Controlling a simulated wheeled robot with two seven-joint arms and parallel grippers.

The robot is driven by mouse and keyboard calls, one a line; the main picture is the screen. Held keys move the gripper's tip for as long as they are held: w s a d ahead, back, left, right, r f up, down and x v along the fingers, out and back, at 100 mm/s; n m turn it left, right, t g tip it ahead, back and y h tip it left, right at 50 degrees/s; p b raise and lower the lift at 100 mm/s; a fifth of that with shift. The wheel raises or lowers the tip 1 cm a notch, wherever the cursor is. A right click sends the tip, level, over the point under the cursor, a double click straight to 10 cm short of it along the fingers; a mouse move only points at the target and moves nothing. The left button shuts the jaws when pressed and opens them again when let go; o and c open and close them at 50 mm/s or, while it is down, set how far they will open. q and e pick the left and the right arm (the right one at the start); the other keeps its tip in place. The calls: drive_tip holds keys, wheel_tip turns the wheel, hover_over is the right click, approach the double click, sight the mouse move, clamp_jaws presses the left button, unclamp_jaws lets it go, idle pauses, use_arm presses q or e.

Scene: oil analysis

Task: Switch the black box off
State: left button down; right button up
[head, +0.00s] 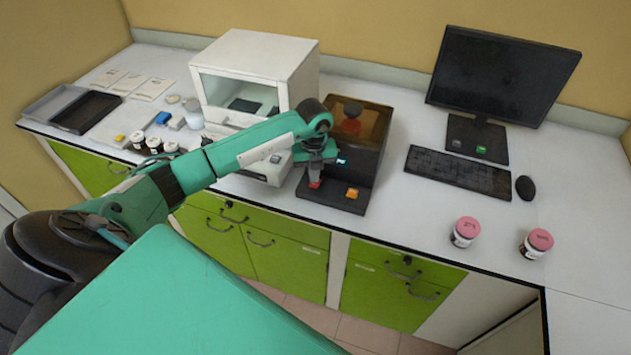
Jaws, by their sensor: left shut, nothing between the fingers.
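The black box (366,172) stands on the white counter, right of the white cabinet-like machine. It has a brownish see-through cover at the back and a low black front panel. An orange button (352,193) sits on the right of that front panel. A red part (315,184) shows on its left, directly below my left gripper. My left gripper (315,178) is shut and points down at the red part. I cannot tell whether it touches it. My left arm comes in from the left and hides part of the box's left side. My right gripper is not in view.
The white machine (262,55) stands close on the left of the box. A monitor (500,75), keyboard (458,172) and mouse (525,187) are to the right. Two pink-lidded jars (466,231) (537,243) stand near the front right. Trays, papers and small bottles lie on the left.

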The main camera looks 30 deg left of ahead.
use_arm(q)
drive_tip(key=shift+s+f+b, duration=0.1)
drive_tip(key=shift+f+b, duration=0.65)
drive_tip(key=shift+f, duration=0.35)
idle(0.6)
drive_tip(key=shift+r, duration=0.2)
drive_tip(key=shift+r+p, duration=0.8)
drive_tip(key=shift+r, duration=0.1)
drive_tip(key=shift+r+p, duration=1.4)
drive_tip(key=shift+r, duration=1.1)
drive_tip(key=shift+f, duration=0.1)
